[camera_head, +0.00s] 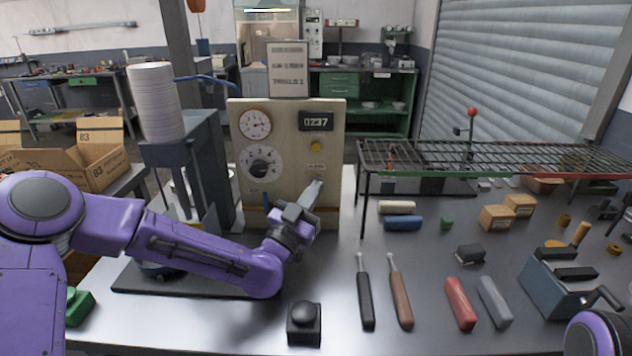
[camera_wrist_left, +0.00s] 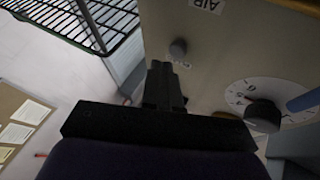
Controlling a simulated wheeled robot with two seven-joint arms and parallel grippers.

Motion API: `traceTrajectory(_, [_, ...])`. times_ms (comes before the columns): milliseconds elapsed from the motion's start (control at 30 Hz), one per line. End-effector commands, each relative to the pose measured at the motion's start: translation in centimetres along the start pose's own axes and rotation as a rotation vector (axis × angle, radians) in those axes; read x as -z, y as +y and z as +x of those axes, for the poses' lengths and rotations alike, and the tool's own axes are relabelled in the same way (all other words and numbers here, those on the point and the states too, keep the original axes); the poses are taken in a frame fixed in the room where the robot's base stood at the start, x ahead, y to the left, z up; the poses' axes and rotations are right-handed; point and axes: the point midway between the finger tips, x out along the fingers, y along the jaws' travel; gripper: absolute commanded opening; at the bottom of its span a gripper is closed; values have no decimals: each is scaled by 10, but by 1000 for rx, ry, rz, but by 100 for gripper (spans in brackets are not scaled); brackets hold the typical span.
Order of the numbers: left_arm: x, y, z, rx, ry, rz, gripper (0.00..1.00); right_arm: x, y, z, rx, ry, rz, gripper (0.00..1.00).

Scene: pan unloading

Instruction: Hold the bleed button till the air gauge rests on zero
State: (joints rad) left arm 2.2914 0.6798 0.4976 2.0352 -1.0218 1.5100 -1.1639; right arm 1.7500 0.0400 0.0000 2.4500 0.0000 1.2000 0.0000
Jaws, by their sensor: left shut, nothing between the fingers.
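The cream panel (camera_head: 290,185) stands at the back of the bench. A small round gauge (camera_head: 255,123) is at its upper left; its needle is too small to read surely. My left gripper (camera_head: 314,190) is shut and empty, in front of the panel's lower right. In the left wrist view, its closed fingers (camera_wrist_left: 164,85) point at the panel near a grey round button (camera_wrist_left: 178,48), with an AIR label (camera_wrist_left: 206,4) close by. I cannot tell whether the tips touch the button. The gripper seems to hide it in the head view. My right gripper is out of view.
A wire rack (camera_head: 480,155) stands to the right. A black push-button box (camera_head: 304,322) and several tools lie on the bench. A stack of white discs (camera_head: 154,102) stands left.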

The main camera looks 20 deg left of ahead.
Motion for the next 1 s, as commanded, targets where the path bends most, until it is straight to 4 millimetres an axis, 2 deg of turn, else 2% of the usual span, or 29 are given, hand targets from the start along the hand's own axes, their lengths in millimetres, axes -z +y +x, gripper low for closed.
traceTrajectory(1000, [-6,-5,10,0,0,1,0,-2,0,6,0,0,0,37])
